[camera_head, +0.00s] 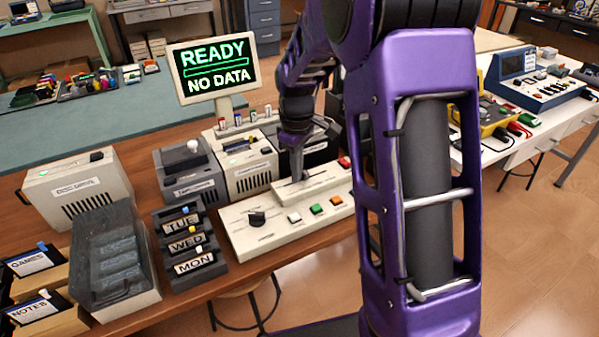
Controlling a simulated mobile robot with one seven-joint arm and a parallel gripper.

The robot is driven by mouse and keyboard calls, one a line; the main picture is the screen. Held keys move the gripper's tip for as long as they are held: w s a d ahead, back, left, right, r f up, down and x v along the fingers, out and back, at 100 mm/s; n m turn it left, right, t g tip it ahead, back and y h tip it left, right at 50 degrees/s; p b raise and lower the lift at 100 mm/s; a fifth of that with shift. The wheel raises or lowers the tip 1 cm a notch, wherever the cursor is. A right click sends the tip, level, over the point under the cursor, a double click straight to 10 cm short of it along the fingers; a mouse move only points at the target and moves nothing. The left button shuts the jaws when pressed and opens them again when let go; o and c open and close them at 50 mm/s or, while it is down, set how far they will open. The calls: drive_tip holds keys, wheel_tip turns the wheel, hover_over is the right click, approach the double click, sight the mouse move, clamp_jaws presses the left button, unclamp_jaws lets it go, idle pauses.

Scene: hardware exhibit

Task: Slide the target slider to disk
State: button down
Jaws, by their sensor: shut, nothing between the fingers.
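A cream control panel (265,238) lies near the front edge of the wooden bench. It has a raised slider block (322,180), a black knob (257,218) and several coloured buttons. My gripper (298,177) points down at the left part of the slider block, its tips at the slot. The fingers are together with nothing held between them. The slider handle is hidden or too small to tell from the fingertips, and I cannot tell if they touch it. The slider's labels are too small to read. A screen (215,70) behind shows "READY" and "NO DATA".
Cream and grey drive-like boxes (190,172) stand behind the panel. A dark rack labelled TUE, WED, MON (187,243) stands left of it, beside a grey bin (112,255). My purple arm covers the panel's right end. Some bare panel surface shows around the knob.

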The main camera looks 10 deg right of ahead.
drive_tip(key=shift+w+d, duration=0.2)
drive_tip(key=shift+d, duration=0.55)
drive_tip(key=shift+a+r+p, duration=0.1)
drive_tip(key=shift+a+p, duration=0.2)
idle(0.4)
wheel_tip(320, 180, up, 7)
drive_tip(key=p, duration=0.5)
idle(0.4)
